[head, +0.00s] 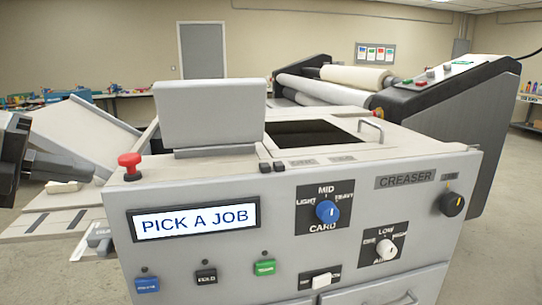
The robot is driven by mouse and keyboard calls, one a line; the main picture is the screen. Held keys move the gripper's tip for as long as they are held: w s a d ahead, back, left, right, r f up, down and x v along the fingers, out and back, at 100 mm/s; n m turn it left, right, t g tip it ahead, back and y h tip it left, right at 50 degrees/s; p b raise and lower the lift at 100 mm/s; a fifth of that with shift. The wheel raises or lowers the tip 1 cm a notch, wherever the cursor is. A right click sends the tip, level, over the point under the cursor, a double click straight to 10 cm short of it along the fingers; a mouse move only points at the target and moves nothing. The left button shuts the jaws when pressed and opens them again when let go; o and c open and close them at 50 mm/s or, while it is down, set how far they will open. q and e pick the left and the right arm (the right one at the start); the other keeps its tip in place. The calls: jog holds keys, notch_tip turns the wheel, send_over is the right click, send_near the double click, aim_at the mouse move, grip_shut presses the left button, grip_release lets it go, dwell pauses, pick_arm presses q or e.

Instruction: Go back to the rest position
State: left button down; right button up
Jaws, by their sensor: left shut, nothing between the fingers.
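My left gripper (88,171) reaches in from the left edge, dark and shut, with nothing visible held. It is left of the grey creaser machine (400,210), close to its red mushroom button (130,162), with a small gap between them in the picture. The display (194,219) reads "PICK A JOB". The front panel carries a blue card knob (327,211), a white air knob (386,248) and a black knob (452,203). My right gripper is not in view.
Blue (147,285), black (206,275) and green (264,267) buttons line the panel. A laminator with rollers (345,77) stands behind. A sloped grey board (85,128) lies at the left. Open floor (500,220) shows at the right.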

pick_arm(q)
jog(key=a+f+n+t+y, duration=0.2)
jog(key=f+n+t, duration=0.2)
jog(key=f+n, duration=0.7)
jog(key=a+f+n+t+y, duration=0.15)
jog(key=f+n+t, duration=0.4)
jog(key=f, duration=0.95)
jog(key=s+d+f+n+g+y, duration=0.2)
jog(key=s+d+f+n, duration=0.4)
jog(key=f, duration=0.4)
jog(key=s+d+f+n+g+y, duration=0.2)
jog(key=s+d+f+n+g, duration=0.3)
jog(key=s+d+f, duration=0.3)
notch_tip(320, 180, down, 3)
jog(key=shift+s+d+f+n, duration=0.15)
jog(key=shift+s+d+n, duration=0.05)
jog(key=shift+d+n, duration=0.6)
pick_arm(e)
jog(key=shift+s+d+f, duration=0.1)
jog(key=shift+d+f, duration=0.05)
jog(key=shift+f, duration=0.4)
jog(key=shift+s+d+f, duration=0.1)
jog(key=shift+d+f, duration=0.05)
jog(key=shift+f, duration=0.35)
pick_arm(q)
jog(key=shift+g, duration=0.25)
